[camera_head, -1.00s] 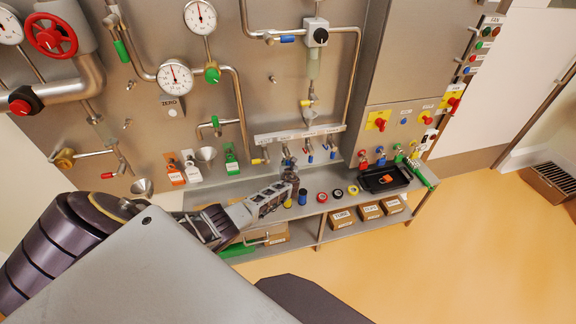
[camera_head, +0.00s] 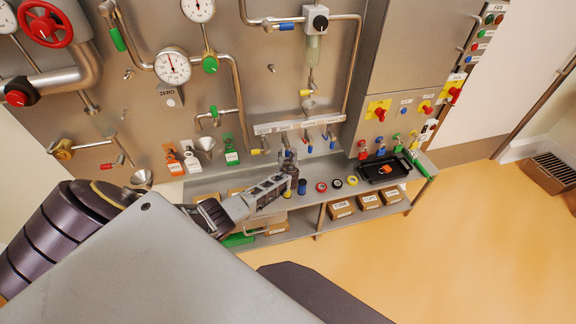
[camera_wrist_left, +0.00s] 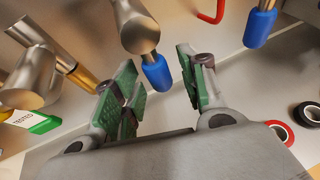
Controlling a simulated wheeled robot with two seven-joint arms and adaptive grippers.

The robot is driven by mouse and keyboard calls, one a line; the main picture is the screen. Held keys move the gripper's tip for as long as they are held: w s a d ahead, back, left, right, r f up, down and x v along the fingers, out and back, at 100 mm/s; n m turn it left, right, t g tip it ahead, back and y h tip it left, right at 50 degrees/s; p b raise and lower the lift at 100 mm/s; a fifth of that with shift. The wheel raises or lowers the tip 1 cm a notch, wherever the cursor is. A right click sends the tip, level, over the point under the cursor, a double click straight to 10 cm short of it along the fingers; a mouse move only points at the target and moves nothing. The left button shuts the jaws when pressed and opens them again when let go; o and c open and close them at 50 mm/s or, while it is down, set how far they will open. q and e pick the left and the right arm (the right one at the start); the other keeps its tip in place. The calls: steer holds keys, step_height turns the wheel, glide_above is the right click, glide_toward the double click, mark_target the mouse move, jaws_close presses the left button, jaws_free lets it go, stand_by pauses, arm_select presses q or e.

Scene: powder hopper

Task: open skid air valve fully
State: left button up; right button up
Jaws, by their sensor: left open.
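A row of small lever valves hangs under a labelled manifold strip (camera_head: 300,123) on the steel panel. The labels are too small to read, so I cannot tell which valve is the skid air valve. My left gripper (camera_head: 289,162) is just below this row. In the left wrist view its green-padded fingers (camera_wrist_left: 160,88) are open. A blue valve handle (camera_wrist_left: 156,72) hangs between and slightly beyond them, apparently untouched. A red handle (camera_wrist_left: 212,12) and another blue handle (camera_wrist_left: 259,28) are to its right. My right gripper is out of view.
The shelf below holds tape rolls (camera_head: 337,184), a blue-topped can (camera_head: 302,187) and a black tray (camera_head: 383,169). Funnels and tags (camera_head: 191,161) hang left of the valves. Switches (camera_head: 376,110) are at the right. The floor (camera_head: 460,250) is clear.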

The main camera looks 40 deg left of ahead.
arm_select(q)
steer(key=v, duration=1.1)
stand_by(0.6)
steer(key=shift+f, duration=0.1)
stand_by(0.5)
steer(key=s+d+f+n+g+h, duration=0.25)
steer(key=s+f+n, duration=0.35)
steer(key=s+f, duration=0.65)
steer(key=s+d+f+n+g+h, duration=0.25)
steer(key=s+f+n, duration=0.25)
steer(key=s+f, duration=0.75)
steer(key=s+d+f+n+g+h, duration=0.1)
steer(key=s+d+f+n, duration=0.2)
steer(key=s, duration=0.7)
steer(key=s+d+f+n+g+h, duration=0.1)
steer(key=s+d+f+n+g, duration=0.1)
steer(key=s+d+f+n, duration=0.2)
steer(key=s+d+f+n+g+h, duration=0.1)
steer(key=s+d+f+n, duration=0.3)
steer(key=s, duration=1.2)
step_height(320, 180, down, 7)
steer(key=n, duration=0.4)
steer(key=shift+s+g, duration=0.25)
steer(key=shift+g, duration=0.15)
steer(key=shift+d, duration=0.1)
